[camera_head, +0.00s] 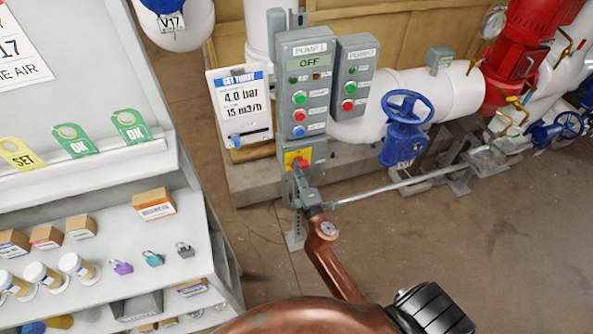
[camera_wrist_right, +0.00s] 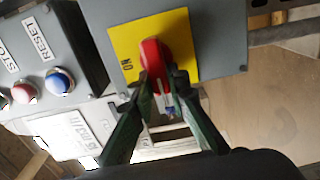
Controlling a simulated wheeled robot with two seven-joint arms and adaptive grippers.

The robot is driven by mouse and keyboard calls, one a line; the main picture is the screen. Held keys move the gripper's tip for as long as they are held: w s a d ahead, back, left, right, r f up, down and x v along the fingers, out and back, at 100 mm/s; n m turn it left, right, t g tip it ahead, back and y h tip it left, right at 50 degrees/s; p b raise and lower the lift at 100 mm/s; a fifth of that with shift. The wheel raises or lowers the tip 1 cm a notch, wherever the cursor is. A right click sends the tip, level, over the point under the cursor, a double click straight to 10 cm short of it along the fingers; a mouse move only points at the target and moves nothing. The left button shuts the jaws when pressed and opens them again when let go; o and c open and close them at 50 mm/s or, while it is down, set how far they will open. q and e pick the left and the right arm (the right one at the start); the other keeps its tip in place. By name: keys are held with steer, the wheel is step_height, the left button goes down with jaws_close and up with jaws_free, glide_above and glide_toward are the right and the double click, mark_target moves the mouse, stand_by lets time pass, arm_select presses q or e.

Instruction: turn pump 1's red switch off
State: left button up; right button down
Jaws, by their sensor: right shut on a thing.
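Pump 1's grey control box (camera_head: 305,70) stands upright at the centre in the head view, with a display (camera_head: 308,62) reading OFF. Below it is the red switch (camera_head: 299,162) on a yellow plate (camera_head: 289,157). In the right wrist view the red switch (camera_wrist_right: 154,54) sits on the yellow plate (camera_wrist_right: 124,42), an ON mark beside it. My right gripper (camera_head: 301,172) is at the switch. In the wrist view its dark green fingers (camera_wrist_right: 160,80) are shut on the switch handle, one on each side, hiding its lower part. My left gripper is not in view.
Pump 2's box (camera_head: 353,75) stands right of pump 1's box. A blue valve wheel (camera_head: 407,107) and pipes lie to the right. A shelf (camera_head: 190,215) with padlocks and small boxes fills the left. The floor (camera_head: 480,240) at right is clear.

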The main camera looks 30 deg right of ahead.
steer(key=c, duration=1.8)
jaws_free()
steer(key=shift+c, duration=0.2)
steer(key=shift+s, duration=0.1)
steer(key=v, duration=0.7)
steer(key=shift+s, duration=0.15)
